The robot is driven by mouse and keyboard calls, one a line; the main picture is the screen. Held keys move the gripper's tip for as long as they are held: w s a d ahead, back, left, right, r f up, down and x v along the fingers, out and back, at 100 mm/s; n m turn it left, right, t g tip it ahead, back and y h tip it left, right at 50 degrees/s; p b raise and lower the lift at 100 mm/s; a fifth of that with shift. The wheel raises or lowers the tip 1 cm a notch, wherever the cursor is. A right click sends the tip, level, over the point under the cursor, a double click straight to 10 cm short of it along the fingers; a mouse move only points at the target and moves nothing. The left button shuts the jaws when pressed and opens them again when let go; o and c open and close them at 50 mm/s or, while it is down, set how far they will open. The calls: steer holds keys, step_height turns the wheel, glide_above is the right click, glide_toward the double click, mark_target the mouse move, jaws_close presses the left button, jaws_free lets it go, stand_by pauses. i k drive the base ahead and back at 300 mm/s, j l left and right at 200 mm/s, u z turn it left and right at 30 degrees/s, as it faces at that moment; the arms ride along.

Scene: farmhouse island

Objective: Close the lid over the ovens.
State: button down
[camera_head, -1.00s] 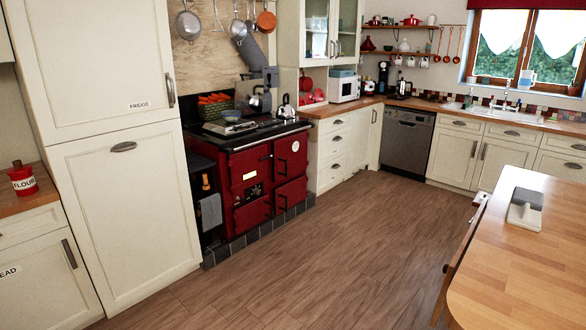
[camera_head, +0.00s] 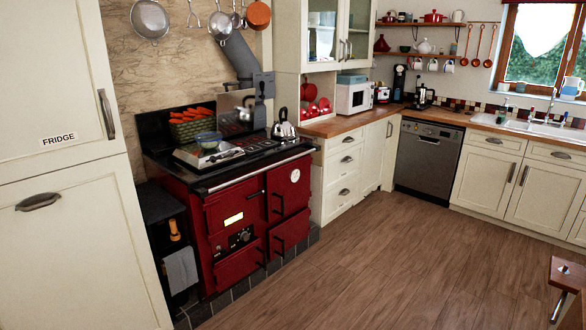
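The red range cooker (camera_head: 240,205) stands left of centre, with its dark top and several oven doors shut. A shiny panel (camera_head: 230,101), which looks like a raised lid, stands upright at the back of the cooker top. A kettle shape shows in front of it or reflected in it; I cannot tell which. A silver lid (camera_head: 222,157) lies flat on the front left of the top, with a blue bowl (camera_head: 207,140) on it. A steel kettle (camera_head: 283,130) stands at the right of the top. My gripper is not in view.
A basket of carrots (camera_head: 192,126) sits at the back left of the cooker top. Pans (camera_head: 150,18) hang above. The fridge cabinet (camera_head: 70,190) stands close on the left. The wooden floor (camera_head: 370,250) before the cooker is clear. A brown wooden piece (camera_head: 567,275) shows at lower right.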

mark_target(236, 109)
steer(key=i, duration=1.9)
steer(key=i+u, duration=0.2)
steer(key=i, duration=0.25)
steer(key=i+l+u, duration=0.25)
steer(key=i, duration=0.2)
steer(key=i+l+u, duration=0.2)
steer(key=i, duration=0.25)
steer(key=i+l+u, duration=0.2)
steer(key=i, duration=0.2)
